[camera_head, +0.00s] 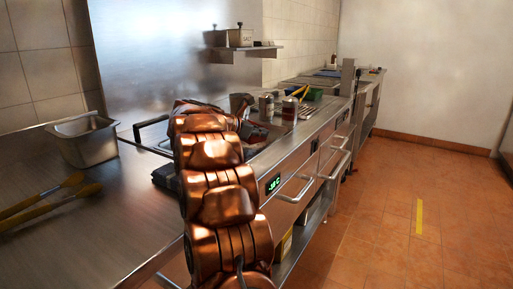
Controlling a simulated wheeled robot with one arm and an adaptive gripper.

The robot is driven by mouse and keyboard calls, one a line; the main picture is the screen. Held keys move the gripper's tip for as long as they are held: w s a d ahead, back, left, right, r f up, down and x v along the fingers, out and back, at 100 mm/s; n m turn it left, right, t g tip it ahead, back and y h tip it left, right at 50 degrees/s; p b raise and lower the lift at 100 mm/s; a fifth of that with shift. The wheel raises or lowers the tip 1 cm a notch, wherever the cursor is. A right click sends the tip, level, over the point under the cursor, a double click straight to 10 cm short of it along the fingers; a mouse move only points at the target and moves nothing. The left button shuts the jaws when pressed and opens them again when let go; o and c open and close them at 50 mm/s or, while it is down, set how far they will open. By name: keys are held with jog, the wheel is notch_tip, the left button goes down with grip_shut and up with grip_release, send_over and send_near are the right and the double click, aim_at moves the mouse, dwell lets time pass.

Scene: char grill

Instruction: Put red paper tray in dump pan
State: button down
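My copper-coloured arm rises through the middle of the head view and reaches over the counter. My gripper (242,106) seems to be the dark shape beyond the arm's far end. Its fingers cannot be made out, nor whether it holds anything. No red paper tray can be clearly made out; my arm covers part of the counter. A steel rectangular pan (88,146), which may be the dump pan, stands on the counter at the left, open at the top. My gripper is apart from it, farther right.
Yellow-handled tongs (48,200) lie on the steel counter (115,225) at left front. Shakers (266,107) and a green container (314,94) stand farther back. A wall shelf (245,49) holds small containers. Drawer handles (297,190) stick out at the front.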

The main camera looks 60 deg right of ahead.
jog(key=shift+f+b, duration=0.35)
jog(key=shift+f, duration=1.9)
jog(key=shift+f+b, duration=0.2)
jog(key=shift+b, duration=0.1)
jog(key=c, duration=1.3)
grip_release()
jog(key=shift+r, duration=0.2)
jog(key=shift+r+p, duration=0.15)
jog(key=shift+p, duration=0.3)
jog(key=v, duration=1.2)
